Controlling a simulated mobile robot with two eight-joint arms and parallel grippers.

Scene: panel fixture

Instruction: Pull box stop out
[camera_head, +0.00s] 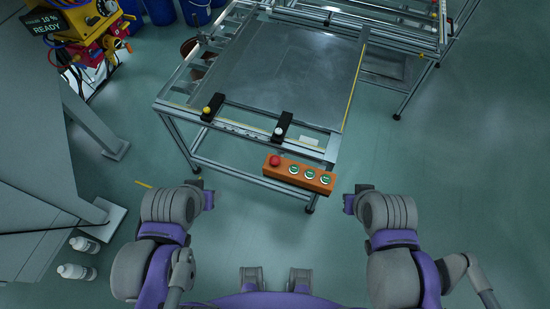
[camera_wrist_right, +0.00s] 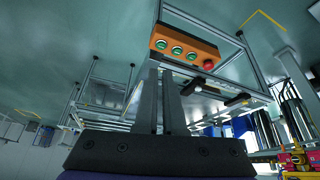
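An orange control box (camera_head: 299,174) hangs at the front edge of the fixture table, with a red stop button (camera_head: 275,160) at its left end and three green buttons beside it. In the right wrist view the orange box (camera_wrist_right: 186,50) is ahead of my fingers, its red button (camera_wrist_right: 209,65) at the right end. My right gripper (camera_head: 349,204) is below and right of the box, apart from it. Its fingers (camera_wrist_right: 160,75) stand close together with nothing seen held; whether shut is unclear. My left gripper (camera_head: 208,199) is left of the box, touching nothing visible; its opening is unclear.
The aluminium-framed fixture holds a large flat grey panel (camera_head: 285,65). Two black stops, one with a yellow knob (camera_head: 207,110) and one with a white knob (camera_head: 279,131), stand along its front rail. White bottles (camera_head: 77,271) are on the floor at left. The floor at right is clear.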

